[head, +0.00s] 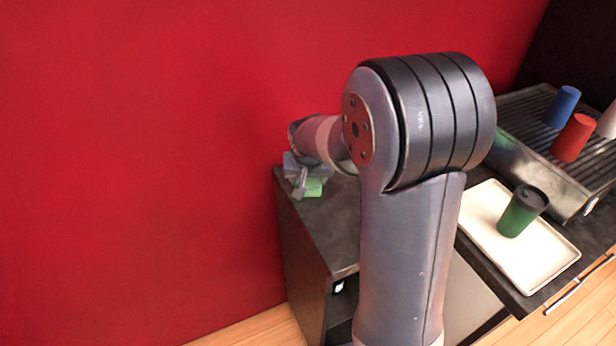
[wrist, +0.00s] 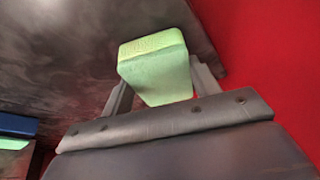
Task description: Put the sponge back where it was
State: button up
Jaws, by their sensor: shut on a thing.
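A light green sponge (wrist: 155,70) is held between the two fingers of my gripper in the wrist view. One finger presses on each side of it. In the head view my gripper (head: 303,181) is at the far left corner of the dark counter, and the green sponge (head: 314,188) shows just below it. My arm hides part of this area. I cannot tell whether the sponge touches the counter.
The dark counter (head: 325,222) meets a red wall (head: 150,150). At right, a cream tray (head: 545,272) bears a green cup (head: 522,211). Behind it, a blue cup (head: 562,107) and a red cup (head: 573,138) stand on a metal rack (head: 525,172). A blue-and-green item (wrist: 17,126) shows at the wrist view's left edge.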

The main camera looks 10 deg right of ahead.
jog(key=shift+f, duration=0.1)
jog(key=o, duration=0.6)
jog(key=shift+f, duration=0.1)
jog(key=o, duration=0.4)
jog(key=shift+o, duration=0.2)
jog(key=shift+s+r, duration=0.1)
jog(key=shift+r, duration=0.5)
jog(key=v, duration=1.1)
jog(key=shift+r, duration=0.15)
